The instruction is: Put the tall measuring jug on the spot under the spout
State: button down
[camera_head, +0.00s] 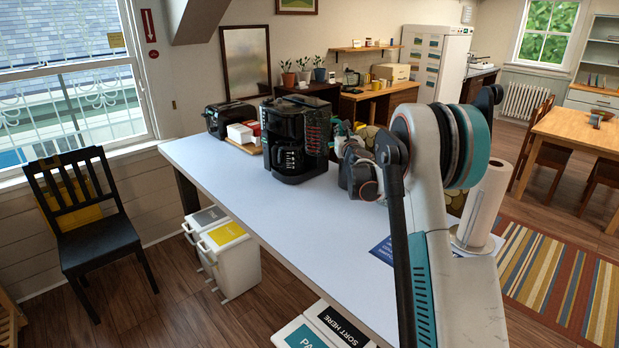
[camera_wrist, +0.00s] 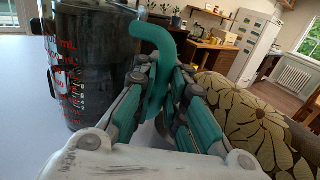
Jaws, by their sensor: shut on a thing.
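The tall measuring jug (camera_wrist: 92,70) is a see-through vessel with red mL marks, upright at the left of the wrist view. Its teal handle (camera_wrist: 152,36) runs down between the fingers of my gripper (camera_wrist: 160,95), which is shut on it. In the head view the jug (camera_head: 318,128) shows at the right side of the black coffee machine (camera_head: 283,122), partly overlapping it. My gripper (camera_head: 345,140) is largely hidden by my arm there. A dark vessel with pale marks (camera_head: 289,158) stands in the machine's lower front. I cannot tell whether the jug touches the table.
A floral rounded thing (camera_wrist: 245,110) lies close right of my gripper. A toaster (camera_head: 229,117) and a board with white boxes (camera_head: 241,133) are left of the machine. A paper roll (camera_head: 484,205) stands at right. The front of the pale table (camera_head: 300,215) is clear.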

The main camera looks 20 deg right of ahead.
jog(key=shift+s+d+f+b, duration=0.2)
jog(key=shift+f+b, duration=0.8)
jog(key=shift+f, duration=2.35)
jog(key=shift+w+d+f+b, duration=0.25)
jog(key=shift+f+b, duration=0.75)
jog(key=shift+f, duration=2.35)
jog(key=shift+s+d+f+b, duration=0.15)
jog(key=shift+d+f+b, duration=0.55)
jog(key=shift+f, duration=2.65)
jog(key=shift+a+r, duration=0.1)
jog(key=shift+a, duration=0.2)
jog(key=shift+b, duration=0.3)
jog(key=c, duration=2.1)
grip_release()
jog(key=shift+f, duration=0.2)
jog(key=shift+c, duration=0.2)
jog(key=o, duration=0.5)
jog(key=shift+r, duration=0.1)
